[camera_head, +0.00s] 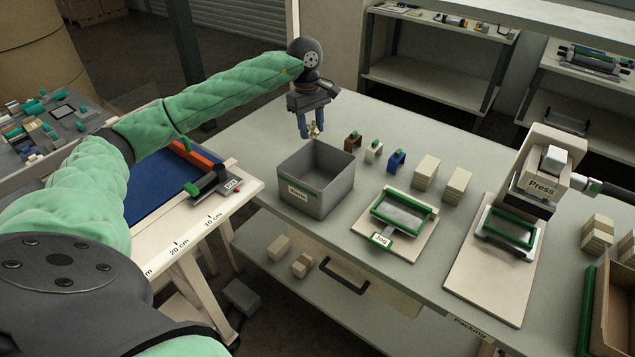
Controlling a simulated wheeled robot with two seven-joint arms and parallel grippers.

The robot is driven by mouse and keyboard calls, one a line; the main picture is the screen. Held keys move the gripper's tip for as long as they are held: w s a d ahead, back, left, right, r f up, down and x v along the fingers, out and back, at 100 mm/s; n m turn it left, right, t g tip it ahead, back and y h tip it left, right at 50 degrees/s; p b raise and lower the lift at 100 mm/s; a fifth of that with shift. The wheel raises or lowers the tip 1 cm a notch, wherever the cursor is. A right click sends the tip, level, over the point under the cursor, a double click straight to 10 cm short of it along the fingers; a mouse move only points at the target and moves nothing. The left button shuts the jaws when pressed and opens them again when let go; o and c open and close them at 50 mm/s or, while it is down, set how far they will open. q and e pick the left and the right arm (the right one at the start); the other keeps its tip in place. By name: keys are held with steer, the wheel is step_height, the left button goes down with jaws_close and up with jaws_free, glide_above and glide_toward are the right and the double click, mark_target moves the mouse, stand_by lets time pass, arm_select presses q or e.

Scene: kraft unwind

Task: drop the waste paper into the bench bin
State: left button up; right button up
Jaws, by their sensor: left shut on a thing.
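My left gripper (312,130) points down just above and behind the bin's back left rim. It is shut on the waste paper (313,129), a small crumpled tan piece between the blue fingertips. The paper appears apart from the bin. The bin's inside that shows looks empty, but part of its floor is hidden by the front wall. My right gripper is out of view.
Brown, white and blue small blocks (374,151) with green tops stand right of the bin. A green-framed jig (404,213), stacks of cards (426,171) and a press (540,180) stand farther right. A measuring table (190,215) is at left.

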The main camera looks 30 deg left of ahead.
mark_target(311, 139)
arm_select(q)
steer(key=shift+s+f, duration=0.25)
steer(key=shift+f, duration=0.5)
step_height(311, 139, down, 3)
steer(key=shift+w+f, duration=0.1)
steer(key=shift+f, duration=0.05)
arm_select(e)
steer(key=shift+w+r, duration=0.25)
arm_select(q)
steer(key=o, duration=1)
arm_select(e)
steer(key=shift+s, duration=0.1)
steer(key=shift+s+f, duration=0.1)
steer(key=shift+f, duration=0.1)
